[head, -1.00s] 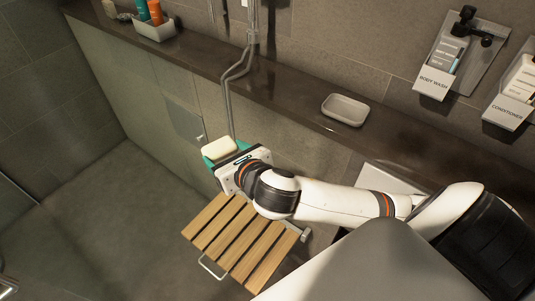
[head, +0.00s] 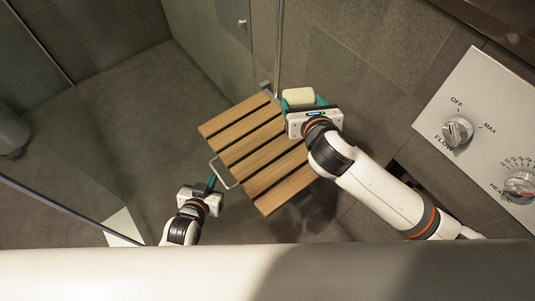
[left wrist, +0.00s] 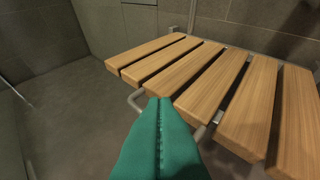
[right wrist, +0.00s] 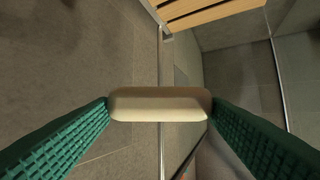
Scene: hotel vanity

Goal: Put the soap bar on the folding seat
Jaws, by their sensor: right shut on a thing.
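The cream soap bar (head: 298,97) is held between the green fingers of my right gripper (head: 300,103). In the right wrist view the soap bar (right wrist: 160,104) spans the gap between both fingertips. The folding seat (head: 262,152), with brown wooden slats, is left of and below the soap in the head view. A corner of the seat also shows at the top of the right wrist view (right wrist: 212,12). My left gripper (head: 211,182) is shut and empty, beside the seat's metal loop. Its closed green fingers (left wrist: 159,105) point at the seat's edge in the left wrist view.
A metal control panel (head: 490,125) with knobs is on the wall at right. A metal loop (head: 222,174) sticks out from the seat's left edge. The seat's slats are bare. A glass panel (head: 70,190) stands at left, with open floor (head: 110,120) beyond it.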

